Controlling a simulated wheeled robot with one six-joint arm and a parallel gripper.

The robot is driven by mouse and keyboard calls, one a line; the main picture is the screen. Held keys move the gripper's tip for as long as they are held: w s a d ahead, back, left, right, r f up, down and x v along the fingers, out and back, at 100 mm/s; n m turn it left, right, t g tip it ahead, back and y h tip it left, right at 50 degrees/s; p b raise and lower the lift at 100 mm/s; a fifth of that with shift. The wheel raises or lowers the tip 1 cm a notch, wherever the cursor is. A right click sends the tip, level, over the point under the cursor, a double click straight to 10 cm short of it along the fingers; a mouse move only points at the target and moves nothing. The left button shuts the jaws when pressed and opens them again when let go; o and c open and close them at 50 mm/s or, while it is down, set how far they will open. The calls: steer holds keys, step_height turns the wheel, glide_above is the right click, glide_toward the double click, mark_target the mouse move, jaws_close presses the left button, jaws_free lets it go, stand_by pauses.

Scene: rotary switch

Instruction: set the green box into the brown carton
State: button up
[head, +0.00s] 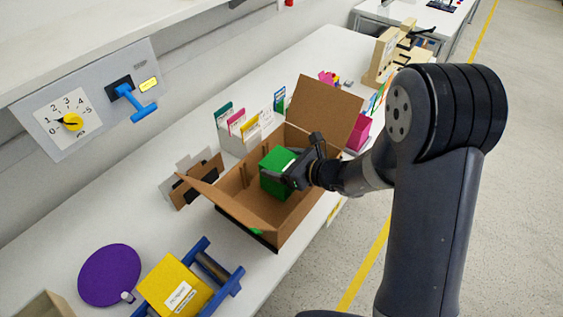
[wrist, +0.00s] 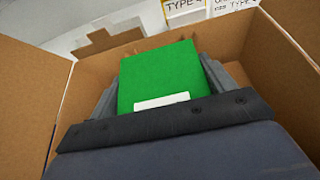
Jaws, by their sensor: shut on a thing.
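The green box (head: 274,172) is between the fingers of my gripper (head: 290,178), which is shut on it. The box is within the walls of the open brown carton (head: 238,207), towards its far half in the head view. In the wrist view the green box (wrist: 160,75) has a white label, and a finger shows on each side of it. Carton walls (wrist: 85,75) surround it there. Whether the box touches the carton floor cannot be told. A small green patch (head: 256,231) shows at the carton's near end.
The carton's flaps stand open, one tall at the back (head: 325,105). A file holder (head: 240,128) is behind it. A purple disc (head: 110,275) and a yellow block in a blue frame (head: 178,285) lie at the near left. A dial panel (head: 90,105) is on the wall.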

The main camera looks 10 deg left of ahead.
steer(key=shift+f+b, duration=0.5)
steer(key=shift+b, duration=0.05)
steer(key=o, duration=1.3)
steer(key=shift+c, duration=0.2)
steer(key=shift+r, duration=0.15)
steer(key=shift+r+p, duration=0.65)
steer(key=shift+p, duration=0.35)
steer(key=b+v, duration=0.1)
steer(key=v, duration=1.1)
steer(key=shift+f, duration=0.2)
